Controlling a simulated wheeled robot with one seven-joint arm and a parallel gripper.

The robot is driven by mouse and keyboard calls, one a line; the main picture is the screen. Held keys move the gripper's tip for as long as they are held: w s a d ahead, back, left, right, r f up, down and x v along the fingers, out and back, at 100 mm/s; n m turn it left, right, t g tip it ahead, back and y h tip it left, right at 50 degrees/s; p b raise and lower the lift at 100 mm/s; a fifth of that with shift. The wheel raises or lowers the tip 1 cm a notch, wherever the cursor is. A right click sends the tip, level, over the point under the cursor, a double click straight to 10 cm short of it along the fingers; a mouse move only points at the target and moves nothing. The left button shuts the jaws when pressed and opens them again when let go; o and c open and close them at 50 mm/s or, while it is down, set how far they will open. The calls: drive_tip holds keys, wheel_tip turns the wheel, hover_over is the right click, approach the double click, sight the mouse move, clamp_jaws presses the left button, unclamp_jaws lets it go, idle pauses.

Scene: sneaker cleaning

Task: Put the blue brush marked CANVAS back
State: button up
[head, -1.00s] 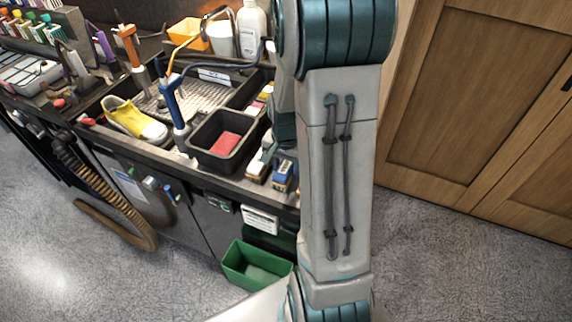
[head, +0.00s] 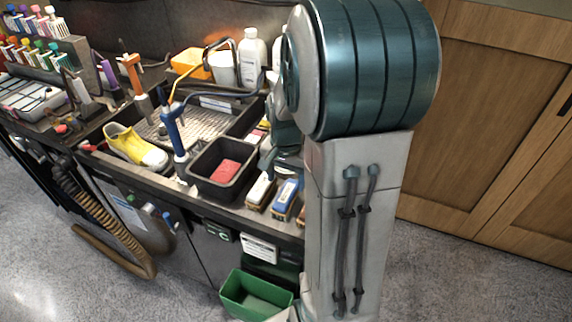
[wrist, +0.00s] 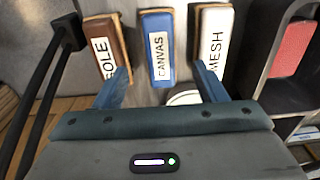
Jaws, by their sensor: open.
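The blue brush marked CANVAS (wrist: 160,50) lies between a brown brush marked SOLE (wrist: 106,45) and a white brush marked MESH (wrist: 213,42) in the wrist view. In the head view the blue brush (head: 286,198) is on the right end of the counter, close to my arm. My gripper (wrist: 160,72) is open, with one finger either side of the near end of the blue brush in the picture. Nothing is seen held. Whether the fingers are level with the brush or above it, I cannot tell. The head view does not show the fingertips clearly.
A black bin with a red sponge (head: 226,171) stands left of the brushes; its wall is near them. A green bin (head: 236,308) is below. A black bar (wrist: 66,30) is left of SOLE.

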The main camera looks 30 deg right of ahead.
sight(286, 195)
wheel_tip(286, 195, up, 5)
drive_tip(key=s+a+r+n+t, duration=0.3)
drive_tip(key=s+a+r+n, duration=0.2)
drive_tip(key=s+a+n, duration=0.5)
drive_tip(key=shift+s+a+n, duration=0.3)
drive_tip(key=shift+s+a, duration=0.55)
drive_tip(key=shift+s, duration=0.3)
